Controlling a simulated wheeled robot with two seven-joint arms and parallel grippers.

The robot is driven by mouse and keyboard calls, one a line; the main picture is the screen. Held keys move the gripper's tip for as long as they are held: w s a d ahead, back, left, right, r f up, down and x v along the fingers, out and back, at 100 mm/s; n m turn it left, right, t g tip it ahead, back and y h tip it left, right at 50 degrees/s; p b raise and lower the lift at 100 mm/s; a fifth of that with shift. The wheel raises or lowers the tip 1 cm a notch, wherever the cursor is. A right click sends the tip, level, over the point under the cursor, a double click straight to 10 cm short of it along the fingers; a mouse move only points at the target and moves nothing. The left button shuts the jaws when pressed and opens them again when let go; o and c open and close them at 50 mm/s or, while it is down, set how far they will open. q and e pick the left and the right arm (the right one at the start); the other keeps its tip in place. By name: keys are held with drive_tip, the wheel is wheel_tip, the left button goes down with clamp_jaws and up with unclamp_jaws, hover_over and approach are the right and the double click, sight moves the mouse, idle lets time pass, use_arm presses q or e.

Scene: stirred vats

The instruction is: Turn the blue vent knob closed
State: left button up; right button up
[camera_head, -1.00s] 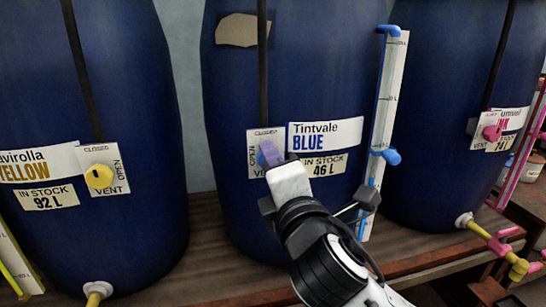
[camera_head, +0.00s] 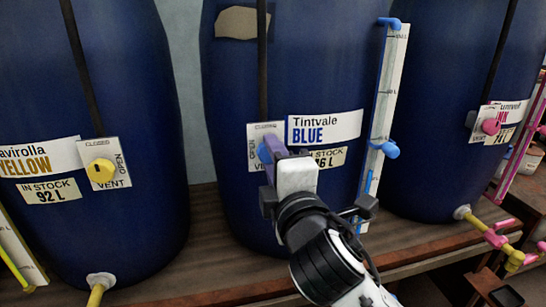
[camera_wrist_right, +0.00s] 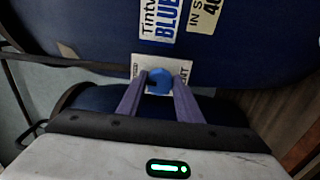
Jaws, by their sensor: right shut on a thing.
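The blue vent knob (camera_head: 263,153) sits on a white plate (camera_head: 254,135) on the front of the Tintvale BLUE vat (camera_head: 235,85). I cannot tell which mark the knob points to. My left gripper is not in view.
The yellow vat (camera_head: 150,100) with its yellow knob (camera_head: 101,171) stands at left, and the pink vat (camera_head: 430,110) with its pink knob (camera_head: 491,126) at right. A level gauge (camera_head: 391,85) with blue fittings stands right of the blue vat. The vats stand on a wooden bench (camera_head: 200,265).

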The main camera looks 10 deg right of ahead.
drive_tip(key=o, duration=1)
drive_tip(key=shift+a, duration=0.1)
drive_tip(key=shift+o, duration=0.2)
drive_tip(key=shift+s, duration=0.1)
drive_tip(key=s+p, duration=0.4)
drive_tip(key=s, duration=0.6)
